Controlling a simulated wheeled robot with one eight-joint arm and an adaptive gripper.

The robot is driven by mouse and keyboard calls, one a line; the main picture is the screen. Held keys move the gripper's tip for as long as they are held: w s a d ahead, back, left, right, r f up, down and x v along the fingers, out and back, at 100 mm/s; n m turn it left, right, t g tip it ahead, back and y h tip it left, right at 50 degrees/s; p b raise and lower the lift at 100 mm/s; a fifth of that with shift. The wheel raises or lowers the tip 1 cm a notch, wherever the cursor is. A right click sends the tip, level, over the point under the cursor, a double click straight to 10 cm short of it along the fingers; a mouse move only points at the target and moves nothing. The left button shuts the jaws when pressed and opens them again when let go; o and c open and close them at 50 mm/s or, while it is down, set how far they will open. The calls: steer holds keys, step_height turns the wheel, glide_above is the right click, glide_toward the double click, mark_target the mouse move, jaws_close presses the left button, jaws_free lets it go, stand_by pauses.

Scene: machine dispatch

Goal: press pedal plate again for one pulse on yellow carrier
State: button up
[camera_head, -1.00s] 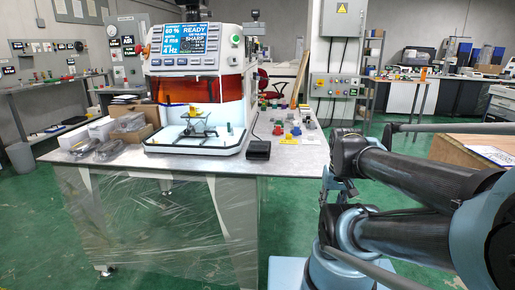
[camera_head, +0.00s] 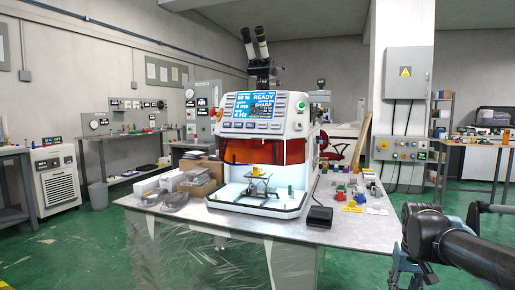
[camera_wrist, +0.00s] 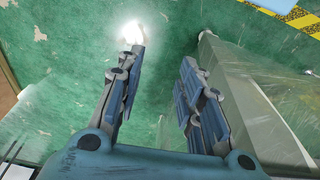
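The black pedal plate (camera_head: 319,217) lies on the table top, just right of the white machine (camera_head: 268,126). A small yellow carrier (camera_head: 259,170) sits on a stand inside the machine's lit chamber, below the orange shield. My gripper (camera_head: 408,264) is at the lower right, off the table's right side and away from the pedal. In the wrist view my gripper (camera_wrist: 160,75) has its two fingers apart with nothing between them, above the green floor.
Several small coloured parts (camera_head: 353,198) lie on the table (camera_head: 344,240) right of the pedal. Cardboard boxes (camera_head: 200,172) and wrapped packs stand left of the machine. A grey pillar (camera_head: 407,60) with electrical boxes stands behind right. Green floor is free between table and pillar.

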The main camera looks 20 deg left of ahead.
steer(key=shift+c, duration=0.3)
jaws_close()
stand_by(0.9)
